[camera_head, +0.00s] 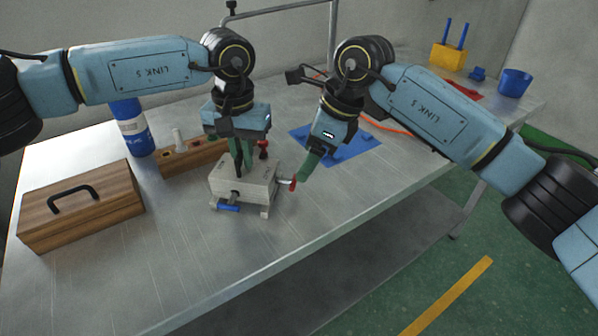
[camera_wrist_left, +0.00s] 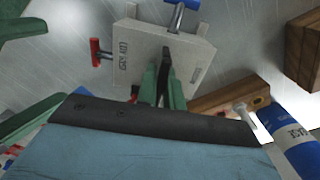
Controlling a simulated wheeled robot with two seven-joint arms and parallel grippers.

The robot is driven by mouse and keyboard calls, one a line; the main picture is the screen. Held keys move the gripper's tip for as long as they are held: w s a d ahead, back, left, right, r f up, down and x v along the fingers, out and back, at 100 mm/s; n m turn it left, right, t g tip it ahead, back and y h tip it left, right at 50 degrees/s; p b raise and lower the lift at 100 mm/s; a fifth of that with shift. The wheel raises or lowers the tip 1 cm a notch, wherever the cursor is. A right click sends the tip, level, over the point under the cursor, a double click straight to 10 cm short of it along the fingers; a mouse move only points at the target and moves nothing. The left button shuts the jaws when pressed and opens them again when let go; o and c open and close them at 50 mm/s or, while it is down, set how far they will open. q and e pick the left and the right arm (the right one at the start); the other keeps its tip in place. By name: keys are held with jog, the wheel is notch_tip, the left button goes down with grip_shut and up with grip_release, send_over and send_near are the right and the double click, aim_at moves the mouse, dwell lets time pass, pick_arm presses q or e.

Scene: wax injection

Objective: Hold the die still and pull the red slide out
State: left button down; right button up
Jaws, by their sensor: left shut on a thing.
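The die (camera_head: 258,187) is a light grey block on the table, and it also shows in the left wrist view (camera_wrist_left: 135,52). The red slide (camera_head: 293,183) sticks out of its right side in the head view; its red handle (camera_wrist_left: 96,51) is on the left in the left wrist view. My left gripper (camera_head: 242,168) points down at the die's top and is shut on the die; its fingertips hide the grip. My right gripper (camera_head: 304,172) is beside the red slide. Its two green fingers appear apart in the left wrist view.
A blue-handled slide (camera_head: 228,207) sticks out of the die's front. A wooden box (camera_head: 85,205), a blue-and-white bottle (camera_head: 131,128) and a wooden rack (camera_head: 190,158) stand to the left. A blue mat (camera_head: 350,150) lies behind the right gripper. The front table area is clear.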

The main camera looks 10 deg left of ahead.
aim_at(294, 181)
jog(key=x, duration=0.5)
jog(key=shift+a+f, duration=0.15)
jog(key=shift+f, duration=0.15)
jog(key=c, duration=1.4)
pick_arm(q)
jog(key=shift+a, duration=0.1)
pick_arm(e)
jog(key=shift+d, duration=1.45)
jog(key=o, duration=1.4)
jog(key=shift+s, duration=0.1)
jog(key=shift+a, duration=0.1)
jog(key=v, duration=1.2)
